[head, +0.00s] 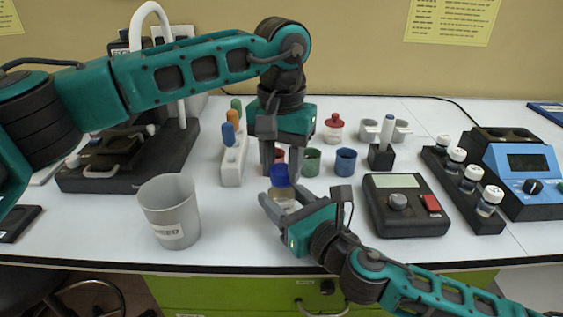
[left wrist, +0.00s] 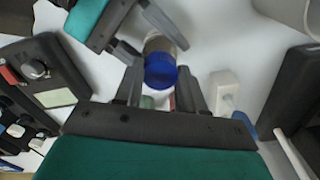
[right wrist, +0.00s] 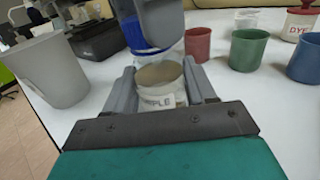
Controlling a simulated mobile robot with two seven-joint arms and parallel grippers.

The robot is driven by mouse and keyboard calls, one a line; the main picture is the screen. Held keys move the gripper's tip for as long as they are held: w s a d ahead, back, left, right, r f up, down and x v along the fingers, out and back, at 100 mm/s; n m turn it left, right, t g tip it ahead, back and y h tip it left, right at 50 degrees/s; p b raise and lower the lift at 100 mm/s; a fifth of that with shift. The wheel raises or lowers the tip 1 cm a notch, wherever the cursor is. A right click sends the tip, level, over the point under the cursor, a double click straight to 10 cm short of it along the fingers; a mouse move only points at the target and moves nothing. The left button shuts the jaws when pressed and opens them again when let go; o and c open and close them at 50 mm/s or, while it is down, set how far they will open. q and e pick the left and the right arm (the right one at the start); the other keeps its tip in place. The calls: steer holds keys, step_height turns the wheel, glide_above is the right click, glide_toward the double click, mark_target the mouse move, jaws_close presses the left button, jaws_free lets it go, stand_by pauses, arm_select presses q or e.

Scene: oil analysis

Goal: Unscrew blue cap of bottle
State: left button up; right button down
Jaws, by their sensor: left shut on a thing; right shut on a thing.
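The sample bottle (head: 287,203) is a clear bottle with beige contents and a white label. My right gripper (head: 303,203) is shut around its body from the front right; the label and contents show in the right wrist view (right wrist: 160,87). The blue cap (head: 280,176) is at the bottle's top, tilted slightly. My left gripper (head: 282,165) comes down from above, shut on the cap. The cap sits between its fingertips in the left wrist view (left wrist: 160,72). In the right wrist view a grey finger covers much of the cap, and I cannot tell how tightly it sits on the bottle.
A grey beaker (head: 170,215) stands at the left. Red, green and blue cups (head: 346,161) stand just behind the grippers. A rack with orange and blue-handled tools (head: 233,160) is left of them. A black meter (head: 405,205) and a vial rack (head: 465,190) stand right.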

arm_select(q)
steer(key=n, duration=0.4)
steer(key=shift+c, duration=0.3)
steer(key=n, duration=1.4)
steer(key=shift+n, duration=0.3)
steer(key=n, duration=0.3)
steer(key=shift+r+n, duration=0.1)
steer(key=shift+n, duration=0.3)
steer(key=n, duration=2.4)
steer(key=shift+n, duration=0.4)
steer(key=n, duration=0.6)
steer(key=shift+r+n, duration=0.1)
steer(key=shift+n, duration=0.3)
steer(key=shift+r, duration=0.15)
